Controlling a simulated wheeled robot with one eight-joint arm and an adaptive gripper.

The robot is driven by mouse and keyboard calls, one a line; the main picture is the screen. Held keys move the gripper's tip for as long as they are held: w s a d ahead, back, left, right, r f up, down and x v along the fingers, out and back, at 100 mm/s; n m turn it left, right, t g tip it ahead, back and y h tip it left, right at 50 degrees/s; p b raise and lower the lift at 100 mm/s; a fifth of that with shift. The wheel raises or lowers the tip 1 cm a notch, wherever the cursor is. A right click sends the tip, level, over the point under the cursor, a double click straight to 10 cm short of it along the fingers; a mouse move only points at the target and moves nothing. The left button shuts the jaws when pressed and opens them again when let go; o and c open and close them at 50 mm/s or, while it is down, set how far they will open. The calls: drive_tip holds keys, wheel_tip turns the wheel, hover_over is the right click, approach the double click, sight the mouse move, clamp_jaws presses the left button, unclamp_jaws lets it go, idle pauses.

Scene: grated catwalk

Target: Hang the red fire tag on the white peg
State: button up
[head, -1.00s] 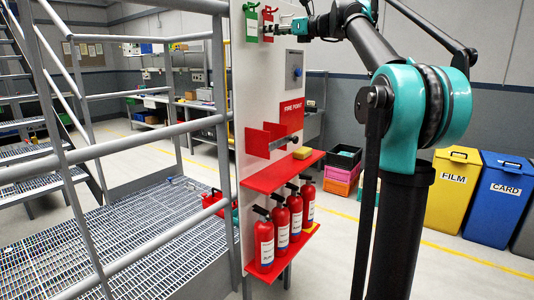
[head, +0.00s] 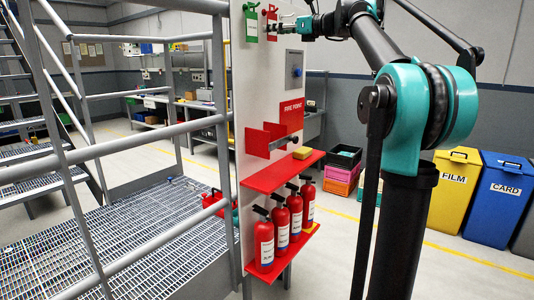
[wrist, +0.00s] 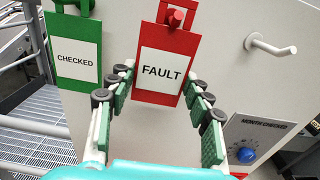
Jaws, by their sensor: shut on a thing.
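The red fire tag (wrist: 167,70), with a white FAULT label, is upright in front of the panel. My gripper (wrist: 160,82) is shut on its side edges in the wrist view. A red peg end (wrist: 175,18) shows within the tag's top opening; whether the peg still passes through it I cannot tell. In the head view the red tag (head: 272,24) is at the panel's top, with my gripper (head: 284,29) at its right. The white peg (wrist: 270,45) sticks out of the panel to the right of the tag, bare. It is not clearly seen in the head view.
A green CHECKED tag (wrist: 76,55) hangs close on the left. A grey box with a blue knob (wrist: 245,154) is below the white peg. The white panel (head: 262,95) also bears a red shelf (head: 275,178) and several extinguishers. Railings stand left.

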drive_tip(key=shift+s+d+r, duration=0.2)
drive_tip(key=shift+s+d, duration=0.05)
drive_tip(key=shift+d, duration=0.1)
drive_tip(key=shift+s+d+r, duration=0.15)
drive_tip(key=shift+d+r, duration=0.05)
drive_tip(key=shift+c, duration=0.8)
drive_tip(key=shift+s+d, duration=0.15)
drive_tip(key=shift+d, duration=0.05)
drive_tip(key=shift+s+d, duration=0.35)
drive_tip(key=shift+d, duration=0.15)
drive_tip(key=shift+s+d, duration=0.45)
drive_tip(key=shift+d, duration=0.15)
drive_tip(key=shift+s+d, duration=0.2)
drive_tip(key=shift+d, duration=0.1)
drive_tip(key=shift+s+d, duration=0.2)
drive_tip(key=shift+d, duration=0.05)
drive_tip(key=shift+s, duration=0.15)
